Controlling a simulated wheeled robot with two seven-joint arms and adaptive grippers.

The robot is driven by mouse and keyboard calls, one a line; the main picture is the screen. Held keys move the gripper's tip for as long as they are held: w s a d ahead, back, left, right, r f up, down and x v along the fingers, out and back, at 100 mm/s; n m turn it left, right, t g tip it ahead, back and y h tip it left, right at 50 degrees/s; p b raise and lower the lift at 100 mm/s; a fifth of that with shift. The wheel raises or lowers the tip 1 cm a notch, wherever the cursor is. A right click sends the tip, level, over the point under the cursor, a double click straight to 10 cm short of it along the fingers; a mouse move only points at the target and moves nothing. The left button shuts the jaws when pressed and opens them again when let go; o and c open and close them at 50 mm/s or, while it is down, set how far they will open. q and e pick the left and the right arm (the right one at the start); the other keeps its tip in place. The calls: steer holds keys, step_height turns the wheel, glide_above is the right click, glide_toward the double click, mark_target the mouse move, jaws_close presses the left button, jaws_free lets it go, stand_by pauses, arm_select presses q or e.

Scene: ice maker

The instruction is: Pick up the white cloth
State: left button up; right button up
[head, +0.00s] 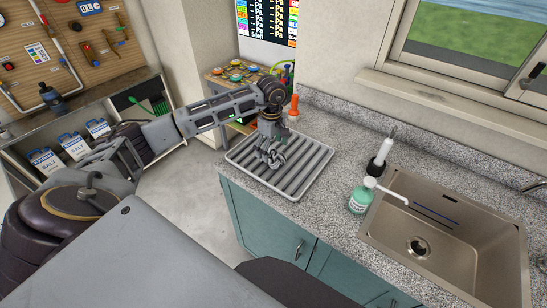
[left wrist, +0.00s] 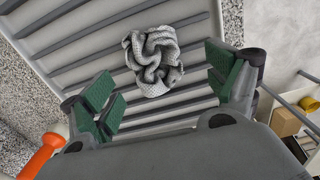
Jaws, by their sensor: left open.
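The white cloth (left wrist: 154,62) lies crumpled on a grey ribbed drying tray (left wrist: 80,30) in the left wrist view. In the head view the cloth (head: 275,160) shows as a small pale bundle on the tray (head: 306,183), partly covered by the gripper. My left gripper (head: 268,155) is above the tray, pointing down at the cloth. In the left wrist view its green-padded fingers (left wrist: 165,90) are spread wide, with the cloth between and just beyond them. Nothing is held. My right gripper is not in view.
A sink (head: 440,235) is set in the granite counter (head: 325,215) on the right. A green soap bottle (head: 361,197) and a white brush-like item (head: 382,155) stand beside it. An orange object (head: 293,105) stands behind the tray.

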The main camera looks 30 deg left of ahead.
mark_target(273, 154)
arm_select(q)
steer(key=shift+w+f+p, duration=0.2)
steer(key=shift+f+p, duration=0.3)
steer(key=shift+f, duration=1.5)
steer(key=shift+d, duration=0.1)
steer(key=shift+c, duration=0.2)
steer(key=c, duration=0.8)
